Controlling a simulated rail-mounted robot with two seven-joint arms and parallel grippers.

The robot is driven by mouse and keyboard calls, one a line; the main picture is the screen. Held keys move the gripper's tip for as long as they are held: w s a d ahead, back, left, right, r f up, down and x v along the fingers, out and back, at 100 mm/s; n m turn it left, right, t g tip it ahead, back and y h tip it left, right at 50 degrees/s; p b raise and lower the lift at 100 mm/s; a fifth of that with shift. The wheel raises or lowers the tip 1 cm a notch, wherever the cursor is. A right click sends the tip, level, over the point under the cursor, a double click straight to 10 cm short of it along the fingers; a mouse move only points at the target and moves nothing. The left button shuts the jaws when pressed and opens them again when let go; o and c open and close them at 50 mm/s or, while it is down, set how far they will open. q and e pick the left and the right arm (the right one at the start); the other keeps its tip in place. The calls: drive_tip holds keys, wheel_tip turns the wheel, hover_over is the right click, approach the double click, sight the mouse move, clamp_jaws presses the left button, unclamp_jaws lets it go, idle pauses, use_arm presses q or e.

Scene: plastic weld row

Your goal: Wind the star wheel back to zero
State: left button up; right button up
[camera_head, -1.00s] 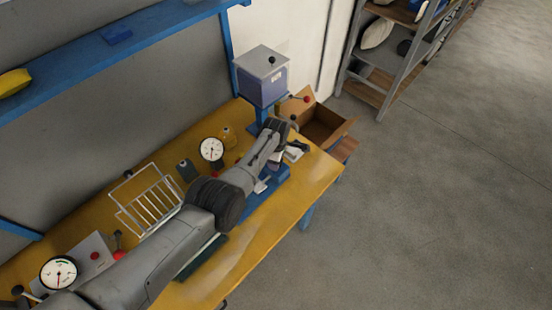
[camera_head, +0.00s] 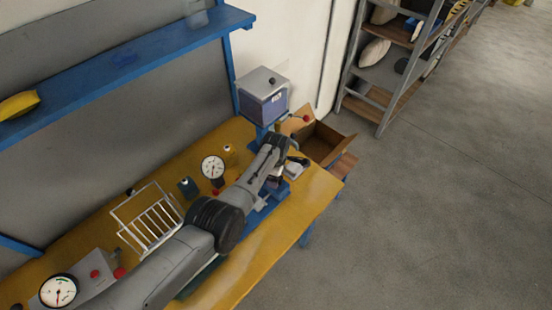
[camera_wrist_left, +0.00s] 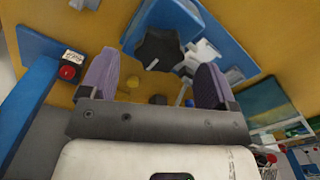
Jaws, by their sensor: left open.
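The black lobed star wheel (camera_wrist_left: 158,50) shows in the left wrist view, just beyond and between the two purple-grey fingers. My left gripper (camera_wrist_left: 157,70) is open, with a finger on each side of the wheel's line and clear gaps. A pale marker or lever tip lies by the wheel's right edge. In the head view my left arm reaches over the bench to the blue machine (camera_head: 263,110). The arm's end hides the gripper and the wheel there. I cannot tell any scale reading. My right gripper is not in view.
A wire rack (camera_head: 148,220), a dial gauge (camera_head: 213,167) and a second gauge (camera_head: 59,290) stand on the yellow bench (camera_head: 290,215). An open cardboard box (camera_head: 322,142) is beyond its end. A red button (camera_wrist_left: 68,72) sits left of the gripper. Floor at right is clear.

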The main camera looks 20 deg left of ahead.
use_arm(q)
wheel_tip(320, 180, up, 12)
drive_tip(key=p, duration=0.2)
drive_tip(key=shift+f+p, duration=0.25)
drive_tip(key=shift+p, duration=0.1)
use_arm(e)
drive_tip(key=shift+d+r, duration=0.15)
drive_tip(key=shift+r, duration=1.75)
